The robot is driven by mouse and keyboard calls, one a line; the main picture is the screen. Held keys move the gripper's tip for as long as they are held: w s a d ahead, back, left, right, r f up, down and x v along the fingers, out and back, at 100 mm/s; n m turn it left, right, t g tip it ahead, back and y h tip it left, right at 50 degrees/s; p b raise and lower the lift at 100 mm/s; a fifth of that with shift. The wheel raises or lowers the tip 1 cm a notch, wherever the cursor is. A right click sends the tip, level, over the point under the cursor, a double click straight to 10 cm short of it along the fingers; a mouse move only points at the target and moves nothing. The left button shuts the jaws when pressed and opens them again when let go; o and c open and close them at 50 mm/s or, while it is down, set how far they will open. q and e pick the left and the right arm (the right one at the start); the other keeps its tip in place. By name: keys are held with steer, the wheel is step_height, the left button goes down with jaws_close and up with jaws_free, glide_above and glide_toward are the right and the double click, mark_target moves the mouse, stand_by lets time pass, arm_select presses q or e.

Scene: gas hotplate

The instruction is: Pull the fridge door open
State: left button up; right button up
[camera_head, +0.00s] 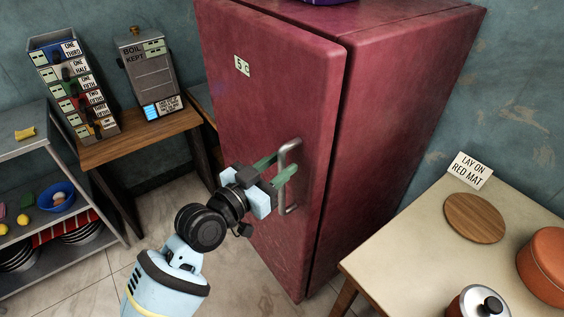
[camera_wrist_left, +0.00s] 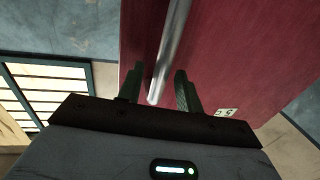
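The fridge (camera_head: 395,110) is dark red, and its door (camera_head: 245,115) faces the front left. A dark seam runs between door and body; I cannot tell whether the door is slightly ajar. The upright grey metal handle (camera_head: 283,202) is near the door's right edge. My left gripper (camera_head: 277,168) is at the handle, its green fingers on either side of the bar. In the left wrist view the handle (camera_wrist_left: 172,45) runs between the two spread fingers (camera_wrist_left: 159,88), with gaps beside it. Contact is not visible. My right gripper is not in view.
A table (camera_head: 405,235) at right holds a round wooden board (camera_head: 474,218), a sign (camera_head: 469,170), an orange pot (camera_head: 546,265) and a lidded pot (camera_head: 480,302). A metal shelf (camera_head: 75,255) and a small wooden table (camera_head: 140,138) stand left. Open floor lies before the door.

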arm_select(q)
steer(key=shift+w+d, duration=0.45)
steer(key=shift+w, duration=0.05)
jaws_close()
